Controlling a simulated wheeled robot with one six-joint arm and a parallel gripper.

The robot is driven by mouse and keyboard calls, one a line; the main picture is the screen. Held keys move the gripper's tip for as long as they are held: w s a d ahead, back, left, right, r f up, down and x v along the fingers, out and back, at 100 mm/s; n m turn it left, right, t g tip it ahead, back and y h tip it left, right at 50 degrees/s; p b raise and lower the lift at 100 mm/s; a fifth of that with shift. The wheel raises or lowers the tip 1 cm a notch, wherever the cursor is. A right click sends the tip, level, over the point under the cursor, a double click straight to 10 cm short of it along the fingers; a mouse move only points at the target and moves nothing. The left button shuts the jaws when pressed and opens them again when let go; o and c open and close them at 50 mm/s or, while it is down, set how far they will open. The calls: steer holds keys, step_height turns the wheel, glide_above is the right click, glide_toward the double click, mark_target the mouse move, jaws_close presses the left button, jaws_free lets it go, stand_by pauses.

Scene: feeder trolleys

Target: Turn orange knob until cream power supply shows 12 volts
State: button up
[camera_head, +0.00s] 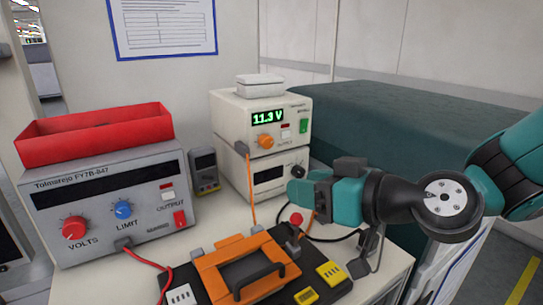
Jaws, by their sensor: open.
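The cream power supply (240,112) stands on the bench, stacked on another cream unit. Its green display (267,117) reads 11.3 V. The orange knob (265,141) is on its front below the display and is in plain view. My gripper (296,181) is open, in front of the lower unit, below and to the right of the orange knob. It is apart from the knob. The fingers are small and dark here, and their gap is hard to make out.
A grey power supply (100,185) with red and blue knobs stands left, a red tray (95,136) on top. A multimeter (205,172) stands between the supplies. An orange case (222,262) and cables lie in front. A dark green surface (400,120) lies behind my arm.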

steer(key=w+d+f+m+t+h+b, duration=0.1)
steer(key=w+d+m+t+h, duration=0.15)
steer(key=w+t, duration=0.25)
steer(key=p, duration=1.7)
glide_toward(269, 143)
steer(key=shift+t+y, duration=0.25)
steer(key=shift+t, duration=0.05)
steer(key=x, duration=0.7)
steer(key=shift+w+a, duration=0.3)
steer(key=shift+w+a+f+p, duration=0.2)
steer(key=shift+w+a+p, duration=0.1)
steer(key=shift+w+p, duration=0.25)
steer(key=c, duration=0.7)
steer(key=shift+o, duration=0.3)
steer(key=shift+f+m, duration=0.1)
steer(key=shift+m, duration=0.25)
